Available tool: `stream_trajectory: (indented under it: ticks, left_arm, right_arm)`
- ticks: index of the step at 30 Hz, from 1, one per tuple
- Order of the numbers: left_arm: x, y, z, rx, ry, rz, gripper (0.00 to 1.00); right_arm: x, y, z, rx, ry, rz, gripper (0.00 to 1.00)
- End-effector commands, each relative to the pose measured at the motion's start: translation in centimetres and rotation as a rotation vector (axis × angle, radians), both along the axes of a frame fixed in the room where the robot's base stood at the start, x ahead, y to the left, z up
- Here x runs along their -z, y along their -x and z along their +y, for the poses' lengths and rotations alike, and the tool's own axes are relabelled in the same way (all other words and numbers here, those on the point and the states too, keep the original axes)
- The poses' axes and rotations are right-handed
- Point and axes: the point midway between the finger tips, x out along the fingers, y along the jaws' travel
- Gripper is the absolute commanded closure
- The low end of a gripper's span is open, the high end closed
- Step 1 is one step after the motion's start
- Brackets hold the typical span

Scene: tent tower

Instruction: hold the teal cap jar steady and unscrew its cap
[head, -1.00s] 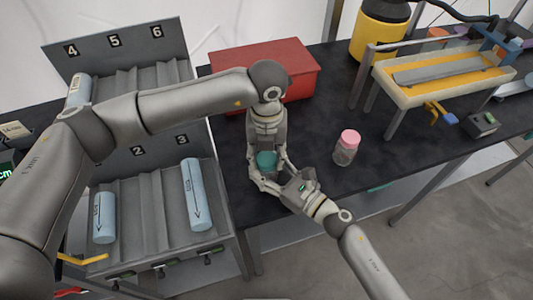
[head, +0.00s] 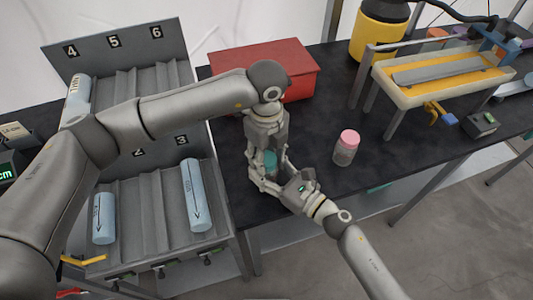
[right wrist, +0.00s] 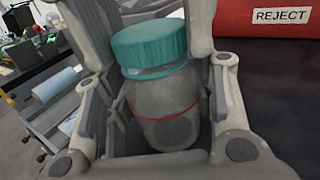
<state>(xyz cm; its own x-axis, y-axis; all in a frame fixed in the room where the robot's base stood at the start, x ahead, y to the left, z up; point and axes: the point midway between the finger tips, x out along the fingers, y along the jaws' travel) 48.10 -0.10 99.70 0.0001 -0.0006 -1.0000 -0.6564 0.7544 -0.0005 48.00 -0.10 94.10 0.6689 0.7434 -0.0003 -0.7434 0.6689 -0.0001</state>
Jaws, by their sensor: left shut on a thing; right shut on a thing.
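The teal cap jar has a clear grey body (right wrist: 165,110) with a thin red line around it and a ribbed teal cap (right wrist: 150,46). In the right wrist view it stands slightly tilted between the fingers of my right gripper (right wrist: 160,125), which is shut on the body. In the head view my left gripper (head: 268,165) comes from above, with its fingers around the teal cap (head: 270,158), shut on it. My right gripper (head: 273,187) reaches in low from the front right. The fingers hide most of the jar in the head view. I cannot tell whether the cap is loose.
A pink-capped jar (head: 346,148) stands to the right on the black table (head: 310,135). A red box (head: 295,62) marked REJECT is behind the grippers. A numbered grey rack (head: 150,215) with pale blue cylinders is at left.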

Motion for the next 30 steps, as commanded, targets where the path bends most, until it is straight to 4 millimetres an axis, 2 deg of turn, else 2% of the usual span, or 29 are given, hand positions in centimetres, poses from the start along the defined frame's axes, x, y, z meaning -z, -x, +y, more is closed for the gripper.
stream_trajectory:
  ticks: [30]
  left_arm:
    - [-2.2, 0.0, 0.0, 0.001, 0.0, 0.0, 0.86]
  right_arm:
    - [0.1, 0.0, 0.0, -0.001, 0.0, 0.001, 1.0]
